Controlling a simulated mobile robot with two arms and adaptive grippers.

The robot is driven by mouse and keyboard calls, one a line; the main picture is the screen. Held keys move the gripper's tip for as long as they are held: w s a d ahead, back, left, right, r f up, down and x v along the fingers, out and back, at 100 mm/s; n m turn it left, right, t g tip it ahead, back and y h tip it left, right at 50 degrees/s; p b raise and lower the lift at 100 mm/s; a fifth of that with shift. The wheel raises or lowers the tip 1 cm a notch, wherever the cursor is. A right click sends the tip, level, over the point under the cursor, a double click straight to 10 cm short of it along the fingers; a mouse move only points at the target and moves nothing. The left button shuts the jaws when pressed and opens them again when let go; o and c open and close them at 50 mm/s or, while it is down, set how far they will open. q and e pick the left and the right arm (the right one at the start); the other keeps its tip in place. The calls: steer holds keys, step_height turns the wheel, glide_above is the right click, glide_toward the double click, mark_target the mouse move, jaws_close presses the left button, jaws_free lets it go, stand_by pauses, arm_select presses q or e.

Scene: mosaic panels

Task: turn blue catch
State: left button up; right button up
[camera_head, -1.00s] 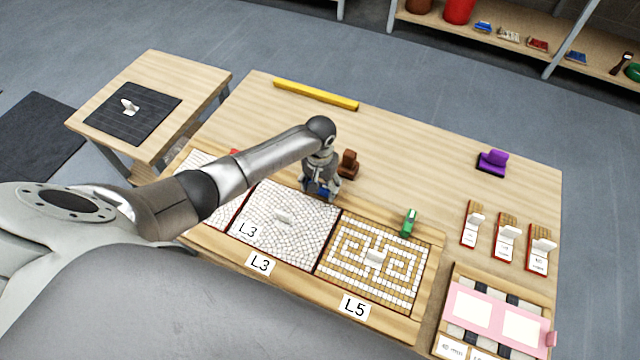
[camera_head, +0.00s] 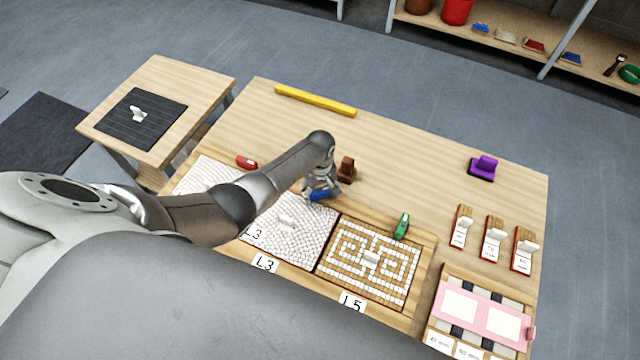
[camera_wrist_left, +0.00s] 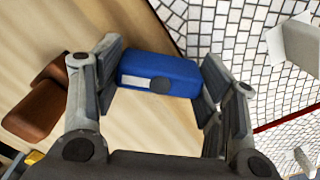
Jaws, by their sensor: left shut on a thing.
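The blue catch (camera_head: 320,196) is at the top edge of the middle panel (camera_head: 290,240), which is pale and labelled L3. In the left wrist view the blue catch (camera_wrist_left: 160,73) lies between the two fingers, with a white stripe and a grey round spot on it. My left gripper (camera_head: 316,190) comes down over it from the left. In the wrist view the left gripper (camera_wrist_left: 161,60) is shut on the blue catch. My right gripper is in no view.
A brown stamp-like block (camera_head: 346,170) stands close behind the gripper. A red catch (camera_head: 246,162) and a green catch (camera_head: 401,226) sit at neighbouring panels. A yellow bar (camera_head: 315,101) and a purple block (camera_head: 483,168) lie farther back. The table's middle right is clear.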

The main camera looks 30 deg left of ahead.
mark_target(320, 190)
arm_select(q)
steer(key=n+p, duration=0.1)
steer(key=n, duration=0.3)
steer(key=shift+r+n+p, duration=0.1)
steer(key=shift+n+p, duration=0.2)
steer(key=n, duration=0.4)
steer(key=shift+p, duration=0.4)
steer(key=shift+n, duration=0.3)
steer(key=o, duration=1)
steer(key=shift+r, duration=5.95)
